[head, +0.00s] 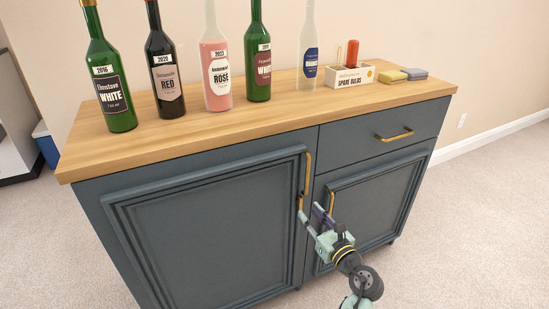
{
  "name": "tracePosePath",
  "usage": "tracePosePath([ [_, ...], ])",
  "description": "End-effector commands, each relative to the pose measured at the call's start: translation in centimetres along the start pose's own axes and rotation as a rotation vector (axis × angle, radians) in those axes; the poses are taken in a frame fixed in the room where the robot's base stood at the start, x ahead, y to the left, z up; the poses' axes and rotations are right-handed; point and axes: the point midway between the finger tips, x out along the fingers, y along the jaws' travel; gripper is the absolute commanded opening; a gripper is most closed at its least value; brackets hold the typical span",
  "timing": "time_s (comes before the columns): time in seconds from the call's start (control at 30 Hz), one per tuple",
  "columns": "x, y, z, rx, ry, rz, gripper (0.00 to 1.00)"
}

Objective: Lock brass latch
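A long brass handle (307,172) runs down the right edge of the large left door (215,235) of the blue-grey cabinet. A small brass piece (301,201) shows just below it, near the seam between the doors; it is too small to tell whether it is the latch or how it is set. A second brass handle (331,203) is on the smaller right door (375,208). My gripper (311,211) is in front of the door seam, just below the small brass piece. Its fingers look apart with nothing between them. Contact with the brass cannot be told.
Several wine bottles (109,75) stand on the wooden top (200,125). A spare bulbs box (350,77) and two sponges (393,76) are at its right. A drawer with a brass handle (395,136) is above the right door. Carpet (480,210) at right is clear.

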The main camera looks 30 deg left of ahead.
Motion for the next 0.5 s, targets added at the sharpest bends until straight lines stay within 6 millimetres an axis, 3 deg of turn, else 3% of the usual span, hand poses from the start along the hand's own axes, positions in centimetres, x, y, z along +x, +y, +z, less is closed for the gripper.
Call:
tracePosePath([
  [0.27,-5.8,-0.1,0.0,0.002,0.001,-0.004,0.30],
  [0.5,-3.8,1.9,4.6,0.053,-0.122,0.047,0.30],
])
